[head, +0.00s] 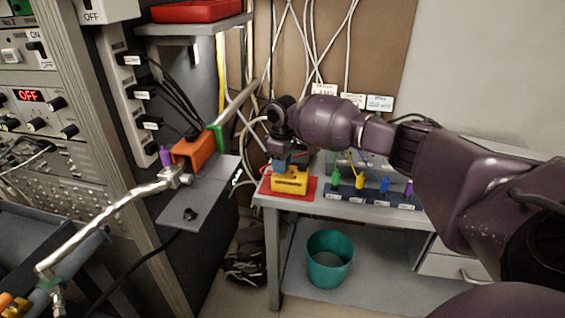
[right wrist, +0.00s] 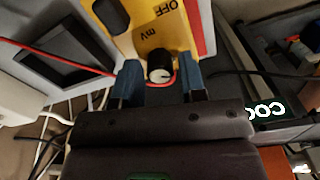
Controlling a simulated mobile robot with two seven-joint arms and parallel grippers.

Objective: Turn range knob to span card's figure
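The range knob (right wrist: 160,68) is a dark round knob with a pale top. It sits on the face of a yellow meter box (right wrist: 152,28) marked "OFF" and "mV". In the head view the yellow box (head: 290,182) stands on a red mat (head: 309,190) at the bench's left end. My right gripper (right wrist: 160,74) is open, its blue fingers on either side of the knob, with gaps showing; contact is not visible. In the head view my right gripper (head: 284,163) is over the box and hides the knob. Small cards (head: 380,103) hang behind; their text is unreadable. My left gripper is out of view.
A blue rack (head: 372,199) with several coloured plugs lies right of the box. A red lead (right wrist: 60,56) runs close by the knob. A shelf with an orange block (head: 194,152) and a metal pipe stand left. A teal bin (head: 329,259) is below.

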